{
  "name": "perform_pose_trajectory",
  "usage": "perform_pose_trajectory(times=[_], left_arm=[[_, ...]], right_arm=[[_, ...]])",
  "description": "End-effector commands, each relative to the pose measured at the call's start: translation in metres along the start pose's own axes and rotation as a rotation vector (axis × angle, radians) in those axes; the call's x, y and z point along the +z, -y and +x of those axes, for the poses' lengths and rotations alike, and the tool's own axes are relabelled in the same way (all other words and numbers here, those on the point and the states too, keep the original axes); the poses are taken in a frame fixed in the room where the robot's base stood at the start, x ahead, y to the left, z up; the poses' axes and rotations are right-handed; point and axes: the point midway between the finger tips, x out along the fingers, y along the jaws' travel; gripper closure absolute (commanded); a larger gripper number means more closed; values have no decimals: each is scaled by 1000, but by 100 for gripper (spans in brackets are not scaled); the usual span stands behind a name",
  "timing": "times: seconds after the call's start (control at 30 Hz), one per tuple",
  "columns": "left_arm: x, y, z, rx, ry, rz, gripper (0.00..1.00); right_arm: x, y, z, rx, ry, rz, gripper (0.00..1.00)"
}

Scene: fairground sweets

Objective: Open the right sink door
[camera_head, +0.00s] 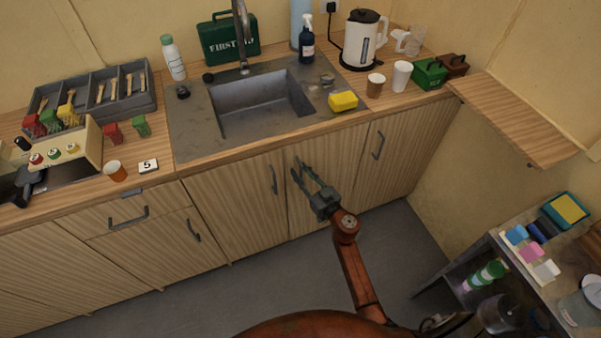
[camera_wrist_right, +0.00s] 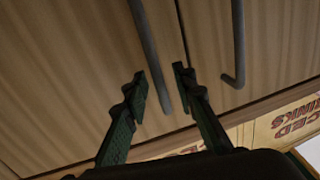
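The right sink door (camera_head: 322,208) is a pale wood-grain panel below the sink (camera_head: 262,105), and it looks shut. My right gripper (camera_head: 296,166) is at the upper left part of this door. In the right wrist view, its two dark fingers (camera_wrist_right: 160,78) are open, with a grey bar handle (camera_wrist_right: 147,42) running between them. I cannot tell whether a finger touches the handle. The left sink door (camera_head: 235,200), also shut, has its own bar handle (camera_head: 274,180), which also shows in the right wrist view (camera_wrist_right: 238,45). My left gripper is not in view.
Another cabinet door with a handle (camera_head: 378,146) is to the right. A yellow sponge (camera_head: 343,101), cups and a kettle (camera_head: 362,41) stand on the counter above. A shelf unit (camera_head: 490,250) stands at the lower right. The grey floor (camera_head: 250,290) before the doors is clear.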

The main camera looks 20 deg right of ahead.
Motion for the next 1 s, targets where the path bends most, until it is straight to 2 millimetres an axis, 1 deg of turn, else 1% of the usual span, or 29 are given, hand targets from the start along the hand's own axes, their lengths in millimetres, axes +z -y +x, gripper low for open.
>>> perform_pose_trajectory(times=[0.3,0.67,1.0], left_arm=[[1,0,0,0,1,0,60],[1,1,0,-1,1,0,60],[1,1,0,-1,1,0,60]], right_arm=[[0,0,2,1,1,1,76],[0,0,2,1,1,0,100],[0,0,2,1,1,1,100]])
